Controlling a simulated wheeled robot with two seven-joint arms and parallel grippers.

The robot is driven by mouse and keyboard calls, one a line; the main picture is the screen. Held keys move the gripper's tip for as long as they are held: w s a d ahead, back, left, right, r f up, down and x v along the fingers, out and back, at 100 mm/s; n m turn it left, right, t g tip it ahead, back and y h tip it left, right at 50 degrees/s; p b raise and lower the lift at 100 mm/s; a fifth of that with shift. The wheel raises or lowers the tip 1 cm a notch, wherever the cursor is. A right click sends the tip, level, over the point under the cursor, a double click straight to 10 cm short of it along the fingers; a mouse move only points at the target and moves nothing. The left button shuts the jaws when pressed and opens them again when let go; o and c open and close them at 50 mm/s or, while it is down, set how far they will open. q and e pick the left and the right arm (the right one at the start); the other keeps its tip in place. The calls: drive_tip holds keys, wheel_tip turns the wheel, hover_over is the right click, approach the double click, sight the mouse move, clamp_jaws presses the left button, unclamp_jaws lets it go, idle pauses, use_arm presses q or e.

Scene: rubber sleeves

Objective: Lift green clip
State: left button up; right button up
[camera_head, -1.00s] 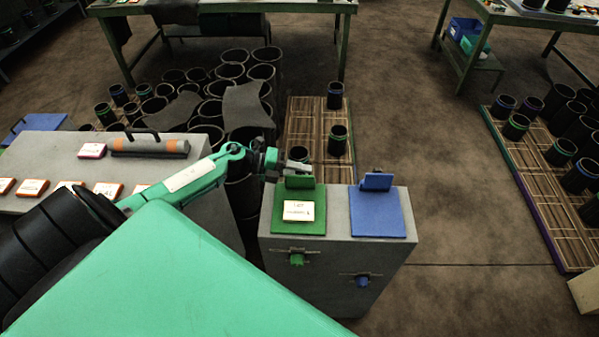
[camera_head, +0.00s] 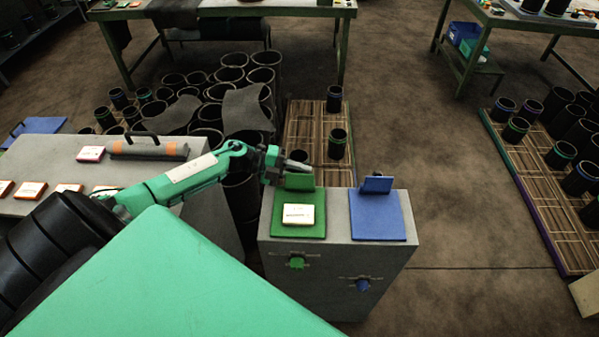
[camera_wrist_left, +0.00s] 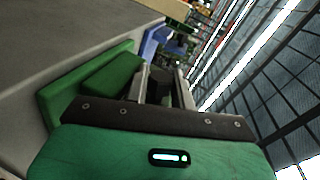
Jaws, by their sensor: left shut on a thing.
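The green clip (camera_head: 299,181) stands raised at the back edge of a green board (camera_head: 312,228) on a grey stand. My left gripper (camera_head: 294,163) is at the clip's top back edge, shut on a dark part there that I take to be the clip's grip. In the left wrist view, the clip (camera_wrist_left: 112,76) is left of my gripper's fingers (camera_wrist_left: 165,85), and the dark held part is between them. The fingers partly hide the grip. My right gripper is not in view.
A white card (camera_head: 298,214) lies on the green board. A blue board (camera_head: 378,222) with a raised blue clip (camera_head: 376,185) is to the right on the same grey stand (camera_head: 340,252). Black sleeves (camera_head: 338,144) stand on a wooden pallet behind.

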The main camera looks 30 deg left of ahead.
use_arm(q)
drive_tip(key=o, duration=0.9)
drive_tip(key=shift+o, duration=0.3)
drive_tip(key=shift+w, duration=0.1)
drive_tip(key=shift+a, duration=0.1)
drive_tip(key=shift+s+a, duration=0.25)
drive_tip(key=b+v, duration=0.4)
drive_tip(key=v, duration=0.9)
drive_tip(key=shift+b, duration=0.35)
